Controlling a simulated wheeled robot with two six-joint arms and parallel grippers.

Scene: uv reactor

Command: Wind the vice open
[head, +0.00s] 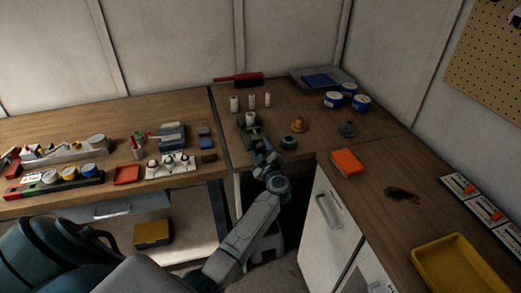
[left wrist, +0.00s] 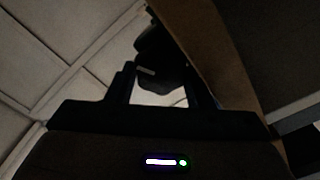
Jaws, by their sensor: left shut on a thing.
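The vice (head: 243,128) looks like a small green body at the front edge of the back table, with a white cylinder (head: 251,117) at its top. My left gripper (head: 257,146) is at the table's front edge, just in front of the vice, and hides part of it. In the left wrist view, my left gripper (left wrist: 163,88) is shut on a dark rounded part (left wrist: 152,58) between its fingers, likely the vice's handle. The view is too dark to tell its exact shape. My right gripper is in neither view.
White bottles (head: 251,101) stand behind the vice. Blue-labelled tins (head: 361,103) are farther right. An orange box (head: 347,162) lies on the right counter.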

